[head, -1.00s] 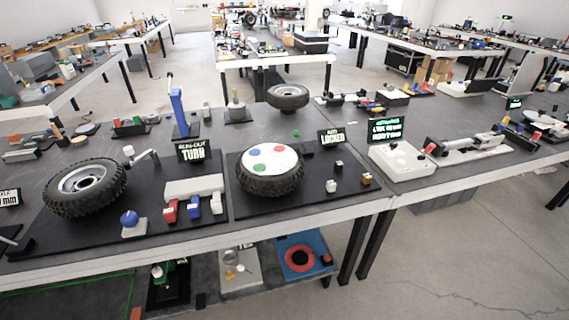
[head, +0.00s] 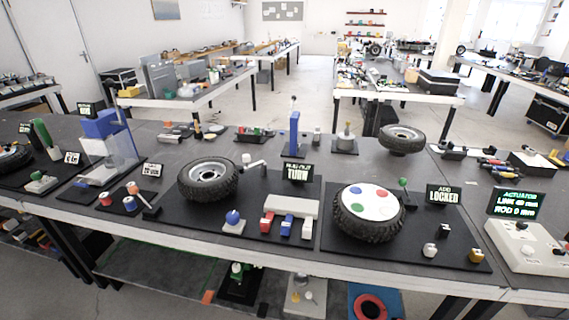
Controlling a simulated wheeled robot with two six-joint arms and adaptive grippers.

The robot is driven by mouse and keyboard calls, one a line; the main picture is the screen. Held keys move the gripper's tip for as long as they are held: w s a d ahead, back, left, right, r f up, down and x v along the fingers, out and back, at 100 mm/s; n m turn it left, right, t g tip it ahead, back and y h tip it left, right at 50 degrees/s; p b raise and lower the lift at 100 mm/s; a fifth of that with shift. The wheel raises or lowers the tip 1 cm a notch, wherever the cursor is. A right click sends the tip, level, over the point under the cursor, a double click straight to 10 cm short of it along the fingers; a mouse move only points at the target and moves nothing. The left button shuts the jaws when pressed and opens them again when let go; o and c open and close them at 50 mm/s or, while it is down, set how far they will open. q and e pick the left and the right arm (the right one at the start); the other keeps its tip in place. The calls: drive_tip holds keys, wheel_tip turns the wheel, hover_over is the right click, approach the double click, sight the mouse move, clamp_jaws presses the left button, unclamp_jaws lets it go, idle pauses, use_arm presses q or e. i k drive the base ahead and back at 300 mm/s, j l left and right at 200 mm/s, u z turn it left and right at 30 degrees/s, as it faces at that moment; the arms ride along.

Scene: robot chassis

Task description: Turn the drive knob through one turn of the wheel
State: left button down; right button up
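A wheel with a black tyre and grey rim (head: 209,180) lies tilted on a dark mat, left of the middle in the head view. In front of it a round blue knob (head: 233,216) stands on a small white base; it looks like the drive knob. A sign (head: 297,171) behind and to the right reads "RUN-OUT TURN". A grey arm with a white ball end (head: 247,159) stands by the wheel's far right side. A white block (head: 293,206) with red and blue pieces in front lies right of the knob. Neither of my grippers is in view.
Right of this mat, another tyre (head: 368,212) carries a white disc with coloured spots, beside a "LOCKED" sign (head: 443,195). A white control box (head: 525,247) stands at far right. A blue fixture (head: 105,140) stands at left. Behind is a tall blue post (head: 294,134).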

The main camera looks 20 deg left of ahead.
sight(232, 218)
drive_tip(key=u, duration=1.15)
